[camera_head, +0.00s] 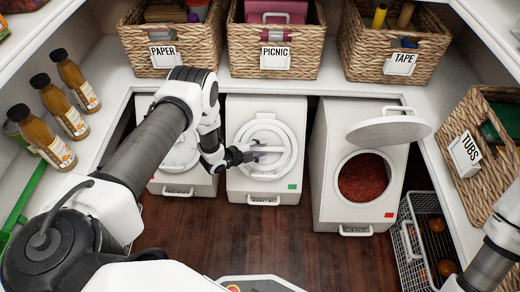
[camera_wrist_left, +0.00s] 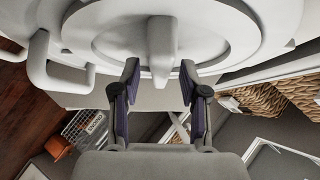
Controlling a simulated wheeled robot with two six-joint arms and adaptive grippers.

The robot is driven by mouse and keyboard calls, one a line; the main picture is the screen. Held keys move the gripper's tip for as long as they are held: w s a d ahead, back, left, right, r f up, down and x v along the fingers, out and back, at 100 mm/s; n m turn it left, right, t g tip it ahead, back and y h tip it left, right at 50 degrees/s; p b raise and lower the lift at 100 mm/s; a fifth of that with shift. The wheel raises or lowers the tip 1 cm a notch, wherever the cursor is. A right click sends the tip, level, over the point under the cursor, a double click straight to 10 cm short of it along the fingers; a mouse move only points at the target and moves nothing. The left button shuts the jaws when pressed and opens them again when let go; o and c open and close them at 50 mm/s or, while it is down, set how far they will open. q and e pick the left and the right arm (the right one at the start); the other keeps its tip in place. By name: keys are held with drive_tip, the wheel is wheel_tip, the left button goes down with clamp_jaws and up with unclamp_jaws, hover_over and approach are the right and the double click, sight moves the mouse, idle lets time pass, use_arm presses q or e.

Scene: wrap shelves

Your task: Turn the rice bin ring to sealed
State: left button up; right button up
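A white bin (camera_head: 237,184) stands in the middle of the lower row, its round lid closed. Its front carries a round ring (camera_head: 249,171) with a raised grip bar and a small green mark at the lower right. No word naming rice is readable. My left gripper (camera_head: 247,155) is at this ring. In the left wrist view, the open fingers (camera_wrist_left: 160,82) stand on either side of the pale grip bar (camera_wrist_left: 162,50), with a gap visible to each side. My right gripper is out of view; only part of my right arm shows at the lower right.
The right bin (camera_head: 331,195) has its lid (camera_head: 388,130) raised, dark red contents and a red mark. The left bin (camera_head: 183,182) is partly behind my arm. Wicker baskets, bottles (camera_head: 77,84) and a wire basket (camera_head: 407,248) surround the bins. Floor in front is clear.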

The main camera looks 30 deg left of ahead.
use_arm(q)
drive_tip(key=v, duration=1.2)
